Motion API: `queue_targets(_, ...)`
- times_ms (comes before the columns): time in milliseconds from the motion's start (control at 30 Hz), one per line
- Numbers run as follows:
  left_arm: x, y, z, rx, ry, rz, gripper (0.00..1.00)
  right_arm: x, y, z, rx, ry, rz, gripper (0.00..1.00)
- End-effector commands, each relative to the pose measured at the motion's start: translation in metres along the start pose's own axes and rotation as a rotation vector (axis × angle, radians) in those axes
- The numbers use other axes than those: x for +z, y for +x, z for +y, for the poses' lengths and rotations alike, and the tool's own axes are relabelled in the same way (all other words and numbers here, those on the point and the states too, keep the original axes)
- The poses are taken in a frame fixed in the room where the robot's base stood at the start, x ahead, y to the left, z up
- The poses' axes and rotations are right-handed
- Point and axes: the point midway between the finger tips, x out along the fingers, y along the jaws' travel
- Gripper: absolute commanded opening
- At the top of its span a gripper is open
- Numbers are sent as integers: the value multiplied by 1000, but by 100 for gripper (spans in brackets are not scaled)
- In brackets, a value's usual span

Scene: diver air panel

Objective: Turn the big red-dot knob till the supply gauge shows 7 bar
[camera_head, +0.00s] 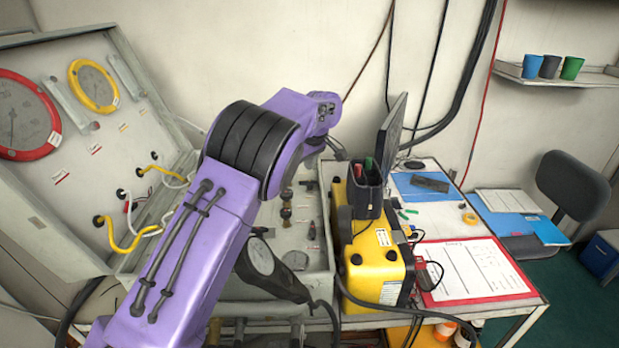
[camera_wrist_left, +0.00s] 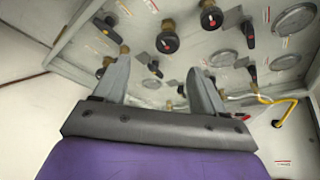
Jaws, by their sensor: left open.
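My left arm comes in from the lower left and reaches over the panel case. Its gripper does not show clearly in the head view. In the left wrist view my left gripper (camera_wrist_left: 160,62) is open, with nothing between its fingers. A round black knob with a red mark (camera_wrist_left: 167,42) shows beyond the gap between the fingertips, apart from them. A second black knob with a red mark (camera_wrist_left: 212,18) is up and to the right. Several round gauges, one at the upper right (camera_wrist_left: 297,18), sit on the panel; their labels and readings are too small to read. My right gripper is out of view.
The raised lid holds a red-ringed gauge (camera_head: 22,115) and a yellow-ringed gauge (camera_head: 94,86). Yellow hoses (camera_head: 120,240) hang near the arm. Right of the case, a yellow box (camera_head: 375,265) stands beside a red clipboard (camera_head: 475,272) on the table.

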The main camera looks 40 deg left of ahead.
Motion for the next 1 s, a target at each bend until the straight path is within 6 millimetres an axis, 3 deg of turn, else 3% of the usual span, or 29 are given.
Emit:
queue_targets(167, -3, 11, -10, 6, -5, 1, 71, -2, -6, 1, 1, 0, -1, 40)
queue_targets(500, -2, 86, -2, 0, -1, 0, 71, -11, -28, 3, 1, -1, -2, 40)
queue_targets(600, -1, 99, 1, -2, 0, 0, 71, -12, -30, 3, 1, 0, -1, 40)
queue_targets(900, 0, 107, 2, -2, 0, 0, 71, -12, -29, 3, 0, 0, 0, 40)
queue_targets(933, 0, 106, 2, -2, 0, 0, 64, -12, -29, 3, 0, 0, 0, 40)
queue_targets(1000, 0, 106, 2, -1, 0, 1, 41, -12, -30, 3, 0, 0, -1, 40)
